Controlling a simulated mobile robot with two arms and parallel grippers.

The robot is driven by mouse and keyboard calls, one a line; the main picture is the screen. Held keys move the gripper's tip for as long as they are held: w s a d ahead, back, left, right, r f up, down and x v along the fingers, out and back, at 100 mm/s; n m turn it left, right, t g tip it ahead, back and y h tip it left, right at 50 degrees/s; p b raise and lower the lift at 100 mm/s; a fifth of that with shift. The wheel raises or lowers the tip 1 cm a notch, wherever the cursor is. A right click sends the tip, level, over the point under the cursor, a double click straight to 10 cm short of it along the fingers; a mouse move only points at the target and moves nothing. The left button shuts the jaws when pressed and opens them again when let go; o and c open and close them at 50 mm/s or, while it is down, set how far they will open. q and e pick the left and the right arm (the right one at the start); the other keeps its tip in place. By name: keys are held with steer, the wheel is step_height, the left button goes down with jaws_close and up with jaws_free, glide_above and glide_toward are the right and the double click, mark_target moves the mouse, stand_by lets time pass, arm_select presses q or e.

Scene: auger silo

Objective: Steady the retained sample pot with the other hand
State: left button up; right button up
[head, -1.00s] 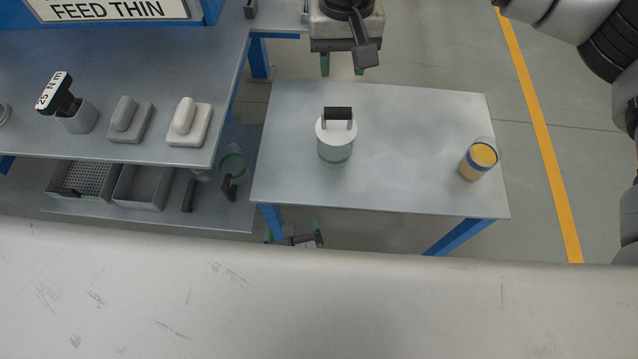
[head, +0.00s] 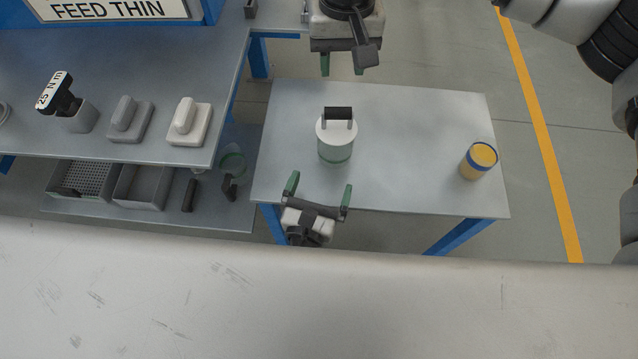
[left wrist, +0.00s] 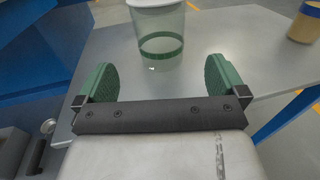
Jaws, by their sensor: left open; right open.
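The pot (head: 335,150) stands upright on the small grey table, clear-walled with a green band, a white lid and a black handle on top. In the left wrist view the pot (left wrist: 160,30) is ahead, between the fingers' directions and beyond their tips; its top is cut off. My left gripper (head: 319,190) is open and empty at the table's front edge, with green pads either side of the pot's line, apart from it. My right gripper (head: 342,68) is open and empty beyond the table's back edge, behind the pot.
A yellow jar with a blue rim (head: 479,161) stands at the table's right; it also shows in the left wrist view (left wrist: 304,24). The small table (head: 410,140) is otherwise clear. A larger bench (head: 160,80) with blocks and a cup stands left, trays (head: 140,187) below it.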

mark_target(331, 156)
arm_select(q)
steer(key=shift+w, duration=0.45)
steer(key=x, duration=1)
steer(key=shift+w+d, duration=0.1)
steer(key=c, duration=0.8)
steer(key=shift+c, duration=0.6)
steer(key=shift+f, duration=0.15)
steer(key=o, duration=0.4)
steer(key=c, duration=0.5)
